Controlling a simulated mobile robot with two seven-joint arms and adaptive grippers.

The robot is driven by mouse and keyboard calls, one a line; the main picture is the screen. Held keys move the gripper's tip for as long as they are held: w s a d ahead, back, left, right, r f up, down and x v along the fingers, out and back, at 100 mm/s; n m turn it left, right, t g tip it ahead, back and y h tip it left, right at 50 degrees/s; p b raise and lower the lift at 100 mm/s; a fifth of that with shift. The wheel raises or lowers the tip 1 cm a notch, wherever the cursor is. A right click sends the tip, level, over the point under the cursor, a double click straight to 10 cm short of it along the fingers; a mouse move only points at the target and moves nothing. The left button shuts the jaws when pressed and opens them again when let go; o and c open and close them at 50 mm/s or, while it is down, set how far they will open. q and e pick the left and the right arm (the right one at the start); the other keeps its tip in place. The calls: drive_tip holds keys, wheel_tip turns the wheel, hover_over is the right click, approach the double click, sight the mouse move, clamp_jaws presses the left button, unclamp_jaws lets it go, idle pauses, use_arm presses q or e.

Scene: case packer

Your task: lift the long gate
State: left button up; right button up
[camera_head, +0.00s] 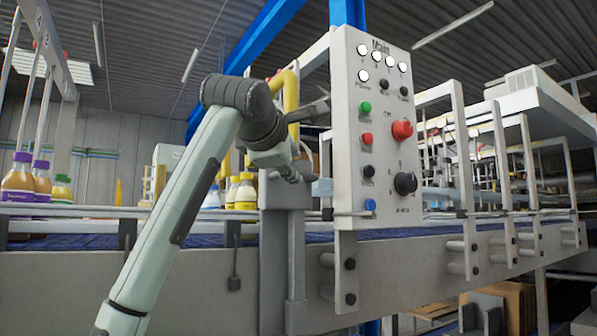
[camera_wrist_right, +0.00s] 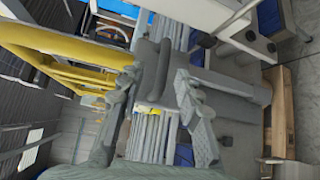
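A yellow tubular frame (camera_head: 291,88), which looks like the long gate, stands behind my right arm and left of the control panel. It runs in from the left in the right wrist view (camera_wrist_right: 65,55). My right gripper (camera_head: 292,172) is beside the grey post under the frame. In the right wrist view, its two fingers (camera_wrist_right: 158,88) are spread apart. A grey bar (camera_wrist_right: 152,65) shows between and beyond the fingertips; I cannot tell whether they touch it. My arm hides part of the frame. My left gripper is not in view.
The control panel (camera_head: 376,130), with buttons and knobs, stands close right of my gripper. A conveyor (camera_head: 110,262) runs across the front. Bottles (camera_head: 25,181) stand on it at left, with yellow-capped ones (camera_head: 245,192) behind my arm. White upright frames (camera_head: 460,145) stand at right.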

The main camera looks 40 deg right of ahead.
drive_tip(key=v, duration=0.5)
drive_tip(key=shift+s+a, duration=0.15)
drive_tip(key=shift+a, duration=0.05)
idle(0.4)
